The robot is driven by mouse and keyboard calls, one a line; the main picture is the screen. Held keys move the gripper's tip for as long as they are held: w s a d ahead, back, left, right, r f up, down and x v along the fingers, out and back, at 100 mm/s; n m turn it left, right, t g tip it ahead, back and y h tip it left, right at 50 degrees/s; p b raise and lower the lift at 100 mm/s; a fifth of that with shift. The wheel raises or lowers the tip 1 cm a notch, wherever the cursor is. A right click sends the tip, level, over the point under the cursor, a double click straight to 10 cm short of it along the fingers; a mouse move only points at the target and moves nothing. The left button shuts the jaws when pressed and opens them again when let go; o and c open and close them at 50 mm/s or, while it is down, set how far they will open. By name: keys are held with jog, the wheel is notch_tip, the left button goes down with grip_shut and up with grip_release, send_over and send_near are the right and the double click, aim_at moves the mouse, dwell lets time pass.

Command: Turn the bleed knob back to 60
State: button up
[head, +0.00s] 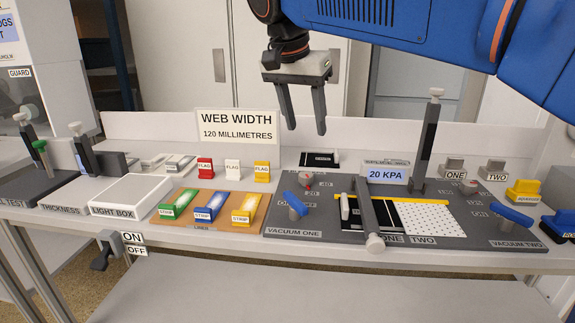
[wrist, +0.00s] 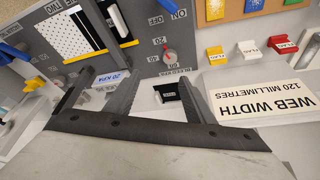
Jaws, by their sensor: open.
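A small round knob with a red mark (head: 306,179) sits at the back left of the dark vacuum panel, beside small number labels. It also shows in the wrist view (wrist: 169,56), with 20, 40 and 60 printed around it; its exact setting is too small to read. A similar knob (head: 469,186) sits at the panel's back right. The display (head: 386,174) reads 20 KPA. My gripper (head: 306,130) is open and empty, pointing down above the back of the bench. Its two fingers also show in the wrist view (wrist: 138,76), apart from the knob.
A blue lever (head: 295,206) stands in front of the left knob. A tall dark post (head: 428,140) and a bar with a round end (head: 371,215) rise from the panel. The WEB WIDTH sign (head: 236,126) and several coloured flags (head: 232,170) are to the left.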

jog(key=a, duration=0.3)
send_near(306, 175)
jog(key=x, duration=0.8)
jog(key=shift+w+f, duration=0.15)
jog(key=shift+w, duration=0.05)
jog(key=shift+c, duration=0.7)
jog(key=c, duration=0.9)
